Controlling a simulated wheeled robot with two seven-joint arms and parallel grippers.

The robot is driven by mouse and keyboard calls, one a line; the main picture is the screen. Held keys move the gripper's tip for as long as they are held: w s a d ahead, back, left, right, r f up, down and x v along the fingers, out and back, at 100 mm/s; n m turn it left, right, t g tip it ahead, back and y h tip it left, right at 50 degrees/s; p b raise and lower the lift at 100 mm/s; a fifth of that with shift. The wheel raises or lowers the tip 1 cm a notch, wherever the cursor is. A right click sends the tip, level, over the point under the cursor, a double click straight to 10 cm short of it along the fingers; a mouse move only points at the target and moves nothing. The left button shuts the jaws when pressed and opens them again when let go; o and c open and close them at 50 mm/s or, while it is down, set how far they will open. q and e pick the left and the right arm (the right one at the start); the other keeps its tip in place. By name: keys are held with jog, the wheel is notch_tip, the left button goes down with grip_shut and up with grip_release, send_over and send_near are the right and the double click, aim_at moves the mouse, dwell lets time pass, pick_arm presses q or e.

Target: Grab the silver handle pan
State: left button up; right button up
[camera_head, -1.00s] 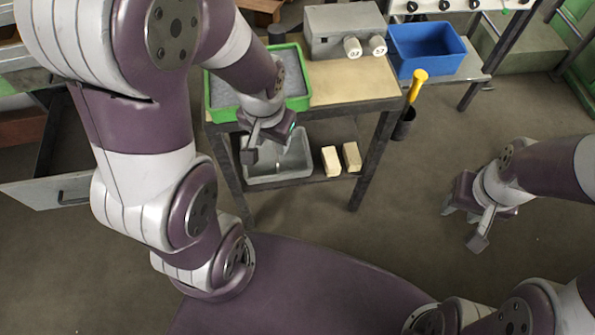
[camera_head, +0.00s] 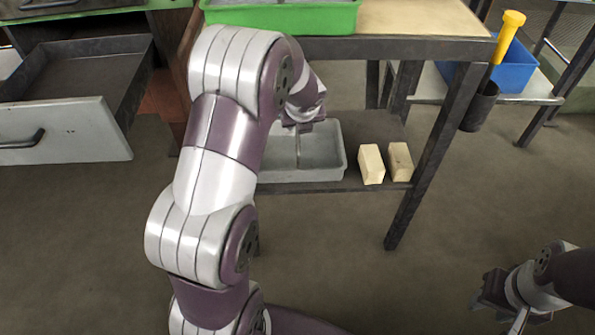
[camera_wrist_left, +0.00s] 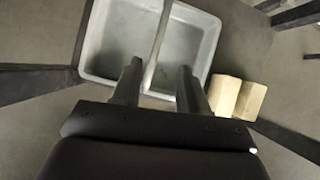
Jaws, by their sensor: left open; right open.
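The pan (camera_head: 326,150) is a light grey rectangular tray on the lower shelf of the workbench. Its thin silver handle (camera_wrist_left: 161,38) runs across its middle. My left arm covers part of the pan in the head view. The pan also shows below the fingers in the left wrist view (camera_wrist_left: 110,38). My left gripper (camera_wrist_left: 158,72) is open, one finger on each side of the handle's line. I cannot tell whether the fingers touch it. My right gripper (camera_head: 503,308) is open and empty over the floor at the lower right.
Two pale blocks (camera_head: 371,164) stand right of the pan on the shelf (camera_head: 340,186). The bench top (camera_head: 420,18) with a green tray (camera_head: 285,17) is above. Bench legs flank the shelf. An open drawer (camera_head: 65,135) juts out at left. Floor in front is clear.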

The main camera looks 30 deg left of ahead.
pick_arm(q)
jog(key=shift+w+a+r+m, duration=0.1)
jog(key=shift+w+m, duration=0.15)
jog(key=shift+m, duration=0.45)
jog(key=b+x, duration=0.4)
jog(key=x, duration=0.3)
jog(key=b+x, duration=0.3)
jog(key=x, duration=0.2)
jog(key=shift+s+a, duration=0.15)
jog(key=shift+a, duration=0.05)
jog(key=shift+a+f+b, duration=0.1)
jog(key=shift+f+b, duration=0.1)
jog(key=shift+b, duration=0.1)
jog(key=shift+r, duration=0.1)
grip_shut()
jog(key=shift+w+r, duration=0.1)
jog(key=shift+w, duration=0.1)
